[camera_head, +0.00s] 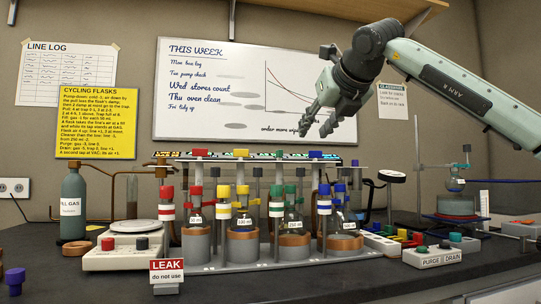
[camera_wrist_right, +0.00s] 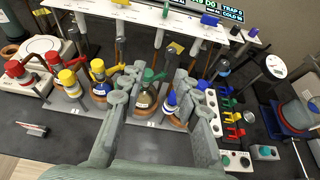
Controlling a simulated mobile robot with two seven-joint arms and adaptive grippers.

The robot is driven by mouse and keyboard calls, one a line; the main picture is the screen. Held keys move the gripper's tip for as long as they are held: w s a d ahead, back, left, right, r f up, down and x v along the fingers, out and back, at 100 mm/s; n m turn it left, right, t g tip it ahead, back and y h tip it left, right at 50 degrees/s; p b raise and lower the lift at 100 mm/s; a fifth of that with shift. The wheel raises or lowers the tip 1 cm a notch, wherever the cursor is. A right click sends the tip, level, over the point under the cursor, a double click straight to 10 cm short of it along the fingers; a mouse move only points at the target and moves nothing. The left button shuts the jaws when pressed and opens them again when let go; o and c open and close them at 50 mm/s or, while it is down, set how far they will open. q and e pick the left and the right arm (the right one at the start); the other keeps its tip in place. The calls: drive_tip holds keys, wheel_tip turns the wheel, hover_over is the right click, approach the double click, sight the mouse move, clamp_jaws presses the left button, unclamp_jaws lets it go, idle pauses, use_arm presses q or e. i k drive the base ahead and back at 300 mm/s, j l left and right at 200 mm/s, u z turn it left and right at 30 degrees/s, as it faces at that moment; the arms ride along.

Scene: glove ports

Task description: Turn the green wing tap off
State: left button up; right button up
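Several green-topped things are in view, and I cannot tell for sure which is the green wing tap. In the head view a green tap (camera_head: 277,190) tops a white-banded tube, and another green top (camera_head: 290,189) is on the flask beside it. A green piece (camera_head: 277,154) sits on the rack's top rail. A small green winged piece (camera_wrist_right: 235,117) is in the colored row in the right wrist view. My right gripper (camera_head: 315,118) is high above the rack, empty. In the wrist view its fingers (camera_wrist_right: 158,80) are spread, with a green-topped flask (camera_wrist_right: 148,98) seen between them. My left gripper is out of view.
Red (camera_head: 195,191), yellow (camera_head: 242,190) and blue (camera_head: 324,189) taps stand close to the green ones. A rail (camera_head: 220,161) runs above them.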

sight(279, 153)
drive_tip(key=i+j, duration=0.15)
drive_tip(key=i, duration=0.2)
drive_tip(key=i+j, duration=0.15)
drive_tip(key=i, duration=0.2)
drive_tip(key=i+l, duration=0.15)
drive_tip(key=j+u, duration=0.05)
